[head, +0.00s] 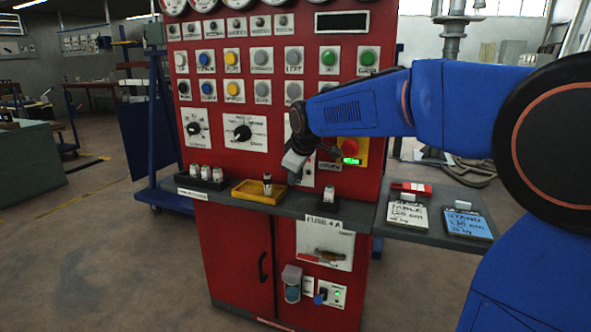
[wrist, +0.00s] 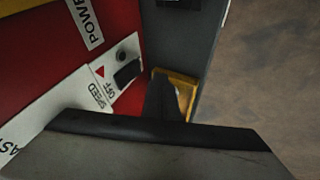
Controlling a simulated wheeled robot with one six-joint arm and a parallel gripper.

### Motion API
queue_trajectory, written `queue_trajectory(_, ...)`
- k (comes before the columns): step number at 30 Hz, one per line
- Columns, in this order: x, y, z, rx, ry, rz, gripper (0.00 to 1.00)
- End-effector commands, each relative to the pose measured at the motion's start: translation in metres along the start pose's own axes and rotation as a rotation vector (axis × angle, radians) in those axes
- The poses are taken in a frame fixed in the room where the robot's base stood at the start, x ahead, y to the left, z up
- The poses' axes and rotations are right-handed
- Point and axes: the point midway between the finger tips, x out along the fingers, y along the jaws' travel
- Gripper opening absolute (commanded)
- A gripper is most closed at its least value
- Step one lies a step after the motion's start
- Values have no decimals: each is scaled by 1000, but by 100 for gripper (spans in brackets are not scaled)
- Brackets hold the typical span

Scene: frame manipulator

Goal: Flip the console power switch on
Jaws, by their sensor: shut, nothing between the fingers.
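The red console (head: 228,120) fills the middle of the head view. In the wrist view the POWER label (wrist: 86,22) is near the top left. Below it is a white plate with a small dark round part and a black switch (wrist: 127,72), beside a red triangle and the word OFF. I cannot tell the switch's position. My gripper (head: 293,164) is shut and empty in front of the panel, hiding part of it. Its fingers (wrist: 165,100) point towards the panel and ledge, apart from the switch.
A grey ledge (head: 345,212) runs below the panel. It holds a yellow tray (head: 249,194), also in the wrist view (wrist: 185,78), and a black tray (head: 188,184) with several small cylinders. Two clipboards lie on the right shelf (head: 391,228).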

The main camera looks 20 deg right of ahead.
Motion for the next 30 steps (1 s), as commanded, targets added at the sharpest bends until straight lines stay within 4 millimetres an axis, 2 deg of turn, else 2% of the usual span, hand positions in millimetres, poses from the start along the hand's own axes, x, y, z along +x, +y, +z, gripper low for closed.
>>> queue_trajectory(3,8,17,1,3,-1,3,0)
queue_trajectory(9,16,29,2,2,1,2,0)
queue_trajectory(30,22,34,3,1,1,2,0)
